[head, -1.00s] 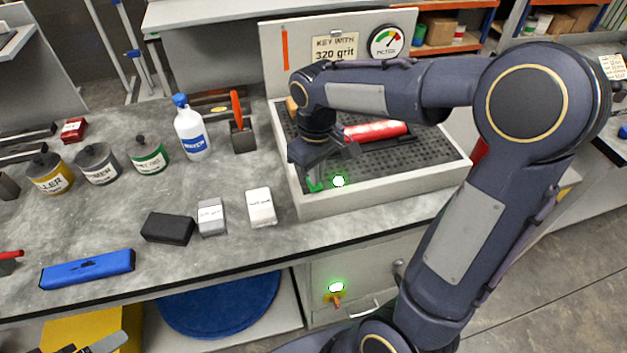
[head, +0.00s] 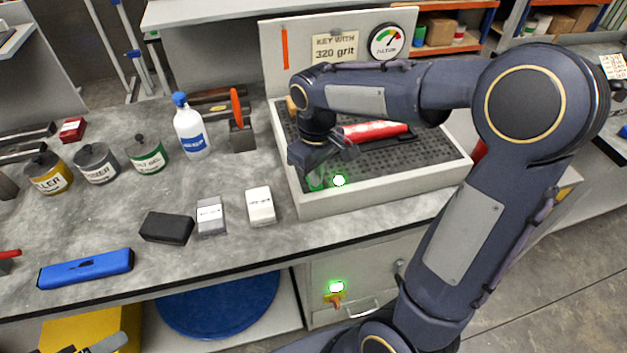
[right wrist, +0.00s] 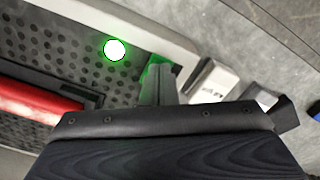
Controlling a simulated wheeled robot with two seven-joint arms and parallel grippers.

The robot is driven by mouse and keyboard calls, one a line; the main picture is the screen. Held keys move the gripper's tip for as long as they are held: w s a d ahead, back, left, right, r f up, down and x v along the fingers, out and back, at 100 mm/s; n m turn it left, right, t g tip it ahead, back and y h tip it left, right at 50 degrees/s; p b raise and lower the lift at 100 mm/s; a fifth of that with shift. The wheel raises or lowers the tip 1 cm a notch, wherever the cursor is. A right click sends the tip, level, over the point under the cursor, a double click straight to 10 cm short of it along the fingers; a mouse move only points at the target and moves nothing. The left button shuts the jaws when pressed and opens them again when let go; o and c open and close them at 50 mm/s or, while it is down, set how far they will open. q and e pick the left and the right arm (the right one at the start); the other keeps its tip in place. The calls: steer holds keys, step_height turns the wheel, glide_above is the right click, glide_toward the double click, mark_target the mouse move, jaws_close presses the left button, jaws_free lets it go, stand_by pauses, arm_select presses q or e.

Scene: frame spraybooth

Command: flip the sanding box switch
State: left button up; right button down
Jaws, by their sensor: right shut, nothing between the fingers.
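The sanding box (head: 385,195) is a light-framed tray with a dark perforated bed and an upright back panel, on the grey bench. A round green lamp (head: 339,181) glows inside its front left part; it also shows in the right wrist view (right wrist: 115,49). My right gripper (head: 315,178) is shut and empty, pointing down at the tray's front left corner, left of the lamp. A green patch shows at its fingertips (right wrist: 160,88); I cannot tell whether this is the switch or reflected light. The switch is not clearly visible. My left gripper is not in view.
A red cylinder (head: 375,130) lies in the tray. Left of the box stand two small blocks (head: 260,206), a black block (head: 167,227), a white bottle (head: 190,130) and several cans. Below, a cabinet front has another green lamp (head: 336,287) and an orange lever (head: 335,300).

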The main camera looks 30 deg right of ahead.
steer(key=shift+f+b, duration=0.35)
steer(key=shift+f, duration=0.2)
steer(key=shift+r, duration=0.15)
steer(key=shift+r+p, duration=3.05)
steer(key=shift+r, duration=0.35)
